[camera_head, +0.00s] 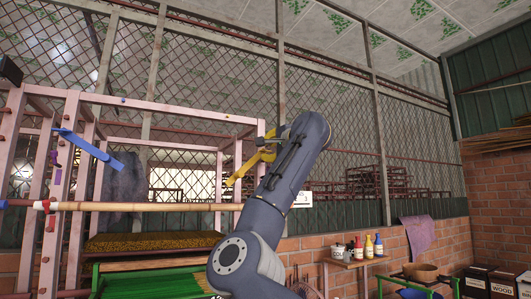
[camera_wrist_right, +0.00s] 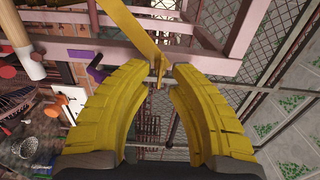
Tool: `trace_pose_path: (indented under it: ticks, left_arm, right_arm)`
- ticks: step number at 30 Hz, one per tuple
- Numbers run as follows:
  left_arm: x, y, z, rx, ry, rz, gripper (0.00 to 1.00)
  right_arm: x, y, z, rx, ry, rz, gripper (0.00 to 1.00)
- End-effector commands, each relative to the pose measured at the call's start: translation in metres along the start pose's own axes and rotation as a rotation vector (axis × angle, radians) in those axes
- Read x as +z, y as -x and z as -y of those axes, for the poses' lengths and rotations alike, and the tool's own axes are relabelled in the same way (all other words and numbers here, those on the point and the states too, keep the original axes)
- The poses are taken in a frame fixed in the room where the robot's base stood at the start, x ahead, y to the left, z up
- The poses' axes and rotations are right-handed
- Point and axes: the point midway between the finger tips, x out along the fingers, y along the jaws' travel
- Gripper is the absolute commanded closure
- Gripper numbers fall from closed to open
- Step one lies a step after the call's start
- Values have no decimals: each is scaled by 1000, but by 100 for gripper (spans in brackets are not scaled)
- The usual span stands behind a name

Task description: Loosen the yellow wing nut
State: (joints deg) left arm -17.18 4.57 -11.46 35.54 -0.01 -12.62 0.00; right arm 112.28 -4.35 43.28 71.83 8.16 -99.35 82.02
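The yellow wing nut (camera_head: 240,173) has a long flat wing and sits at the pink frame's right post in the head view. In the right wrist view, its wing (camera_wrist_right: 136,30) runs from the top edge down to the fingertips. My right gripper (camera_head: 265,146) has yellow fingers and reaches up to the nut, partly hidden behind my own arm. In the wrist view, the right gripper (camera_wrist_right: 165,70) is open, with a gap between its tips and the nut's lower end at that gap. I cannot tell whether a finger touches it. My left gripper is not in view.
A blue wing nut (camera_head: 86,147) and a purple one (camera_head: 55,171) are on the pink frame's (camera_head: 69,120) left posts. A wooden pole (camera_head: 150,207) crosses the frame. A green tray stand (camera_head: 150,283) is below. Bottles (camera_head: 368,246) stand on a shelf at right.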

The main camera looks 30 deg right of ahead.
Motion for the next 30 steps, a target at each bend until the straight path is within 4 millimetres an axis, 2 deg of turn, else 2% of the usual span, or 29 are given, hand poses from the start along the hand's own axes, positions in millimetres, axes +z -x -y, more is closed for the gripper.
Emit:
trace_pose_path:
  ticks: [9,21,22,27,30]
  left_arm:
    - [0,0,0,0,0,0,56]
    - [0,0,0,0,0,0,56]
    - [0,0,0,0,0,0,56]
    - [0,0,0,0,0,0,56]
    - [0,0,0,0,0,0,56]
  right_arm:
    - [0,-23,0,0,0,0,82]
    - [0,-27,0,0,-1,-1,82]
    - [0,-27,0,0,-1,-1,78]
    - [0,-26,0,0,-1,-1,98]
    - [0,-26,0,0,-1,0,100]
